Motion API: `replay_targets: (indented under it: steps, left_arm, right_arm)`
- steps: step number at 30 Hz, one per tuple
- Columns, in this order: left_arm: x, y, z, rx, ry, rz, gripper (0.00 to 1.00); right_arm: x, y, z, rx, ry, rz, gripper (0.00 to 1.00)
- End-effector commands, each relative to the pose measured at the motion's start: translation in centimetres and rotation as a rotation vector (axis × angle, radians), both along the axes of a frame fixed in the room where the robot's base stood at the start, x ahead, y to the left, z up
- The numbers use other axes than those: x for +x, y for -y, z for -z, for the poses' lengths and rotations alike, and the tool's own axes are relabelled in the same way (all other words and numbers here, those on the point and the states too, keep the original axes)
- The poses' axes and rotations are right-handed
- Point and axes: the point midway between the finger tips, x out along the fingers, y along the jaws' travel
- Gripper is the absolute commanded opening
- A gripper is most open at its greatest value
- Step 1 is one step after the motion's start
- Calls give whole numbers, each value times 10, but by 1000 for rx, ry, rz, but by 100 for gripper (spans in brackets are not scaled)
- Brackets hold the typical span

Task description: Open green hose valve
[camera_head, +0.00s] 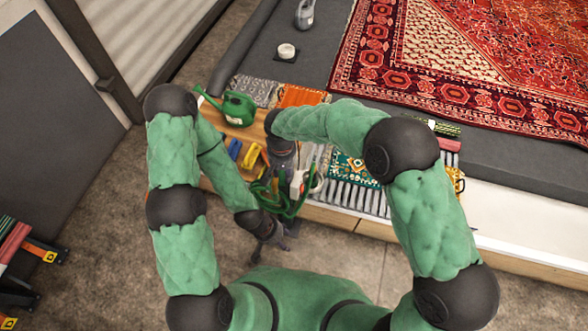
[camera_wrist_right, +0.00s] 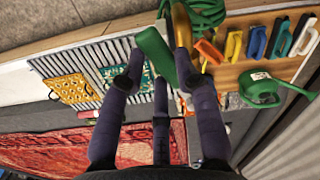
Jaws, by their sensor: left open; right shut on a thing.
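A green hose (camera_head: 290,205) hangs in loops at the front edge of the bench, and its coils also show at the top of the right wrist view (camera_wrist_right: 208,14). A brass-coloured piece (camera_wrist_right: 181,25) and a broad green piece (camera_wrist_right: 155,48), which look like the valve's body and lever, lie by my right fingertips. My right gripper (camera_wrist_right: 160,64) is shut on the green piece. In the head view my right gripper (camera_head: 283,172) is largely hidden by its wrist. My left gripper (camera_head: 284,236) is open, below the hose and apart from it. The lever's exact angle cannot be told.
A green watering can (camera_head: 238,109) and several coloured-handled brushes (camera_wrist_right: 257,42) lie on the wooden board beside the hose. A ribbed grate (camera_head: 352,197) and patterned samples (camera_head: 350,168) are to the right. A red rug (camera_head: 450,60) covers the grey surface behind.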

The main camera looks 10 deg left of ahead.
Motion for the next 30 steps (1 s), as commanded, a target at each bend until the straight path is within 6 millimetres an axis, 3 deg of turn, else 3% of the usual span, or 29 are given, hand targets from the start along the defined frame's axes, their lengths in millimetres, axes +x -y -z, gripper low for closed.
replay_targets:
  steps: [20, 21, 22, 23, 30]
  left_arm:
    - [0, 0, 0, 0, 0, 0, 54]
    - [0, 0, 0, 0, 0, 0, 54]
    - [0, 0, 0, 0, 0, 0, 54]
    - [0, 0, 0, 0, 0, 0, 54]
    - [0, 0, 0, 0, 0, 0, 54]
  right_arm:
    - [-2, -8, 0, -1, -1, 44, 0]
    - [-2, -8, 0, -1, -1, 44, 43]
    - [-2, -8, 0, -1, -1, 44, 52]
    - [-2, -8, 0, -1, -1, 43, 57]
    - [-2, -8, 0, 0, 0, 43, 57]
